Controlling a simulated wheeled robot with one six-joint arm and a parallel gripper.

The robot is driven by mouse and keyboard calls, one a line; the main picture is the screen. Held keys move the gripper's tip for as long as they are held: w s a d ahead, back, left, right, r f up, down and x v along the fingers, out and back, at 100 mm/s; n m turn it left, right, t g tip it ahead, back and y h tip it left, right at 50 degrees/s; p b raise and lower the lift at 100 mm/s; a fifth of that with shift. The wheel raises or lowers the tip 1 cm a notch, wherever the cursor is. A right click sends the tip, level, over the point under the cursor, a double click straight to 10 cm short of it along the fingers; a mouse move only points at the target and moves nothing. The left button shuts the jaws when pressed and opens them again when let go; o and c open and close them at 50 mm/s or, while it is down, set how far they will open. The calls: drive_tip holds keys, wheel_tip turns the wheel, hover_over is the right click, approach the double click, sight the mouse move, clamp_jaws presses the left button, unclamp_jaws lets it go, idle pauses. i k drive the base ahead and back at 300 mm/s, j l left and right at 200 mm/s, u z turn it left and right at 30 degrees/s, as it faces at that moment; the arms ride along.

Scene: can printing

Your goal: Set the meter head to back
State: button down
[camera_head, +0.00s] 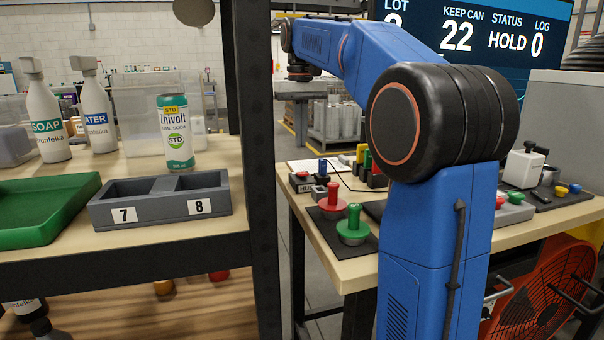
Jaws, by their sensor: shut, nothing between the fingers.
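No part in the camera_head view can be clearly made out as the meter head. A small white device with a black top (524,164) stands on the right bench, but I cannot tell whether it is the meter head or how it is set. My blue arm rises in front of the right bench and reaches away to the upper left. It hides part of the bench. The arm's black wrist shows at its far end, but no gripper fingers can be made out.
Red (333,196) and green (353,222) knobs stand on the right bench (350,272). The left bench holds a green tray (50,230), a grey bin (160,208) marked 7 and 8, a can (176,135) and bottles. A dark post (256,170) stands between the benches.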

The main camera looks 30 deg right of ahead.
sight(523, 168)
drive_tip(key=k+j, duration=0.15)
drive_tip(key=k, duration=0.35)
drive_tip(key=k+j, duration=0.15)
drive_tip(key=k, duration=0.35)
